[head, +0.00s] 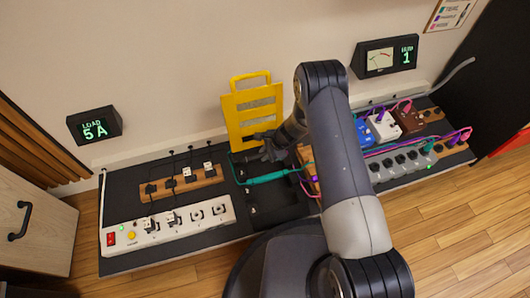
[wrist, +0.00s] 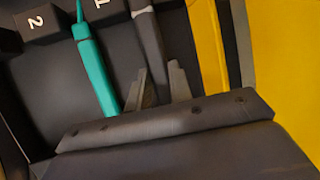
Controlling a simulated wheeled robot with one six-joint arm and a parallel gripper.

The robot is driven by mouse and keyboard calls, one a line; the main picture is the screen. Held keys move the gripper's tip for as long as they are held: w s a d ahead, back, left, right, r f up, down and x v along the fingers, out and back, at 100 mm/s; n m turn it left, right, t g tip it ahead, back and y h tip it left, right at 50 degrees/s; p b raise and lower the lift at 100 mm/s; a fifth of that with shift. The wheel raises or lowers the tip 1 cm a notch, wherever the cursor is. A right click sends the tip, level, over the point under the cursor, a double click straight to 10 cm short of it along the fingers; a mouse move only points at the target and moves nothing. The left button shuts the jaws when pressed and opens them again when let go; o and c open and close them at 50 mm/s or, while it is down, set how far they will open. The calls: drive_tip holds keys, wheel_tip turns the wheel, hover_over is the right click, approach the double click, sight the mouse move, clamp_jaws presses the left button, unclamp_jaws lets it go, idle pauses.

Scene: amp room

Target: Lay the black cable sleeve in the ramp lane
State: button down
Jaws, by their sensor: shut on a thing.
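The black cable sleeve (wrist: 148,40) is a dark rod with a pale band, seen in the wrist view between the two fingertips of my gripper (wrist: 158,88). My gripper is shut on it. In the head view my gripper (head: 268,148) is low in front of the yellow ramp lid (head: 252,108), and I cannot make out the sleeve there. The dark ramp base (wrist: 60,85) lies below, with blocks marked 2 and 1 at the top of the wrist view. A teal sleeve (wrist: 98,70) lies left of the black one. I cannot tell whether the black sleeve touches the lane floor.
A white power strip (head: 170,224) and a wooden socket block (head: 180,184) stand to the left. Pedals (head: 382,126) and a grey strip (head: 402,164) with plugs and cables are right of my arm. A yellow bar (wrist: 207,45) is close right of the fingers.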

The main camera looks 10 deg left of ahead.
drive_tip(key=shift+f+b, duration=1.5)
drive_tip(key=shift+f, duration=0.15)
drive_tip(key=c, duration=1.2)
unclamp_jaws()
drive_tip(key=p+v, duration=0.4)
drive_tip(key=v, duration=0.6)
drive_tip(key=shift+d+r, duration=0.2)
drive_tip(key=shift+r, duration=0.15)
drive_tip(key=b+x, duration=0.4)
drive_tip(key=x, duration=0.6)
drive_tip(key=shift+f, duration=0.2)
drive_tip(key=shift+a, duration=0.25)
wheel_tip(320, 180, up, 2)
drive_tip(key=p, duration=0.3)
drive_tip(key=shift+r, duration=0.25)
